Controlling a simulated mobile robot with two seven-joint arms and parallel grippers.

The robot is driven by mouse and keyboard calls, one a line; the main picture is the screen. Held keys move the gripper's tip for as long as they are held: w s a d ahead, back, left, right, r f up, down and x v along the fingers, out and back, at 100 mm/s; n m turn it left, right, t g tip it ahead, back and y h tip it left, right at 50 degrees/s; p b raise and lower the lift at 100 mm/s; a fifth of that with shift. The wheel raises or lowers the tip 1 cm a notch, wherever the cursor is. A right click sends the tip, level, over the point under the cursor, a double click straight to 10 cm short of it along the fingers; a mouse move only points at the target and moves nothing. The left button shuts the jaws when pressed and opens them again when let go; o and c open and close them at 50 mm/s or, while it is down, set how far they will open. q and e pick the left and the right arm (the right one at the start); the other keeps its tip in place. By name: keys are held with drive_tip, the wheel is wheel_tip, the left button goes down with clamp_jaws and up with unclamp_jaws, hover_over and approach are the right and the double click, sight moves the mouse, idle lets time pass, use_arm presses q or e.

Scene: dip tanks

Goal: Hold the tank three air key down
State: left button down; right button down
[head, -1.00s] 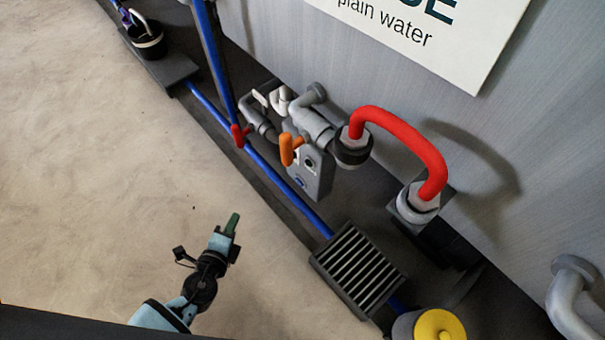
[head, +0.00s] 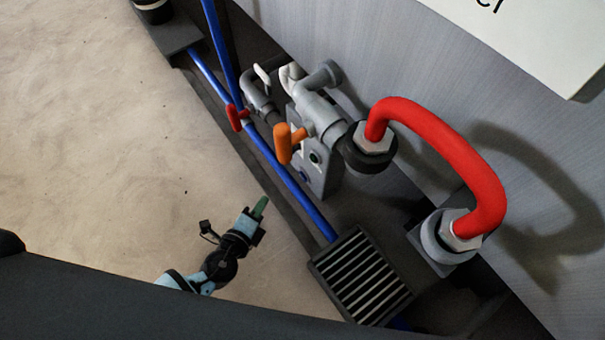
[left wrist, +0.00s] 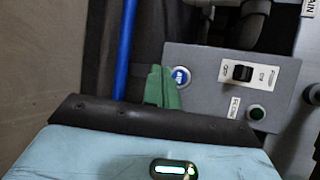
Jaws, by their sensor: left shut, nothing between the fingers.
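The grey control box (head: 322,172) sits low by the tank wall. In the left wrist view its sloped panel (left wrist: 215,101) bears a round blue key (left wrist: 181,76), a black rocker switch (left wrist: 242,73) and a dark green button (left wrist: 257,112). The blue key also shows in the head view (head: 305,176). Small lettering on it is too blurred to read surely. My left gripper (head: 260,207) is shut and empty, its green fingertips (left wrist: 161,88) just left of the blue key in the wrist view. It stands apart from the box in the head view. My right gripper is not in view.
An orange valve handle (head: 288,142) and a red handle (head: 236,117) stick out near the box. A red hose (head: 440,145) arches at right. A blue pipe (head: 270,153) runs along the floor to a grate (head: 362,277). Bare floor (head: 110,150) lies left.

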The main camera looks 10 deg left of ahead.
use_arm(q)
drive_tip(key=w+d, duration=0.6)
drive_tip(key=shift+w, duration=0.15)
idle(0.4)
drive_tip(key=shift+d, duration=0.15)
idle(1.9)
drive_tip(key=shift+w+d, duration=0.25)
drive_tip(key=shift+w, duration=0.05)
drive_tip(key=shift+w+d, duration=0.3)
idle(2.2)
drive_tip(key=shift+s, duration=0.1)
drive_tip(key=shift+s+a, duration=0.5)
drive_tip(key=shift+a, duration=0.1)
drive_tip(key=shift+s+a, duration=1.75)
drive_tip(key=shift+s, duration=0.05)
